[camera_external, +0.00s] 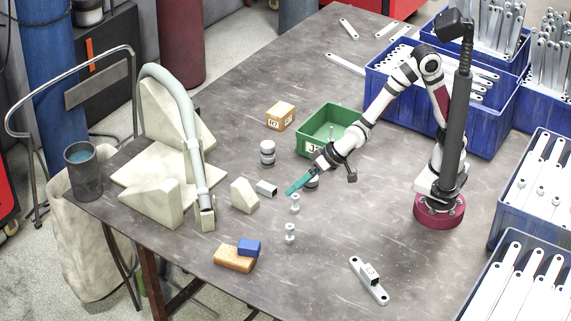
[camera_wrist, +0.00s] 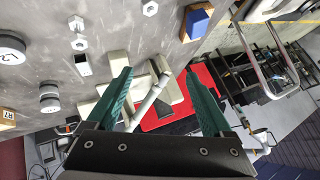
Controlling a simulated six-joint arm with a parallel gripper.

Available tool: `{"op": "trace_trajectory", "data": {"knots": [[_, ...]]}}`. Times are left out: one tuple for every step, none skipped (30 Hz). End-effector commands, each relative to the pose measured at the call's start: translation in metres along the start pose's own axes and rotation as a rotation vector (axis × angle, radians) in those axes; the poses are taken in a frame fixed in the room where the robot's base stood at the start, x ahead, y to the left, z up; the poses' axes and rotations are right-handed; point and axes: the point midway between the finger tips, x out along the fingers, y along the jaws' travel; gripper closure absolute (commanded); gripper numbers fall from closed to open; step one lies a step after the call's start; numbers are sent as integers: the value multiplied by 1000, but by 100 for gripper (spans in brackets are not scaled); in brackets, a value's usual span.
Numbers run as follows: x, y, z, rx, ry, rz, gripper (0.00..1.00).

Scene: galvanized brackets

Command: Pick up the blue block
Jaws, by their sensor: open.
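In the wrist view the blue block (camera_wrist: 196,22) shows at the top, right of centre, against the brown block (camera_wrist: 203,10). My gripper (camera_external: 290,190) is in the middle of the table, up and to the right of the blue block and well apart from it. Its green fingers (camera_wrist: 157,98) are spread in the wrist view, with nothing held between them.
A grey metal piece (camera_external: 266,188), cream wedges (camera_external: 244,195) and a curved hose (camera_external: 192,130) lie to the left. A green bin (camera_external: 313,118) stands behind. The table's front middle is mostly clear.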

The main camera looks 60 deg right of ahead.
Motion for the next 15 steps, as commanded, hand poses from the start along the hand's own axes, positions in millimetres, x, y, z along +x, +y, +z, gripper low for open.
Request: {"op": "trace_trajectory", "data": {"knots": [[27,-24,24,-76,68,1,15],[39,-36,36,-120,128,8,15],[50,-48,52,-182,207,20,15],[55,-55,64,-228,261,30,15],[58,-60,75,-274,313,40,15],[60,-66,88,-331,372,51,15],[60,-68,97,-367,409,58,15],[59,-71,104,-399,441,63,15],[58,-73,110,-431,474,70,15],[58,-73,113,-448,491,73,15],[58,-74,114,-458,504,76,15],[63,-74,113,-466,514,79,15],[68,-75,109,-466,517,80,15],[74,-74,105,-465,518,82,15],[85,-75,99,-463,518,82,15]]}}
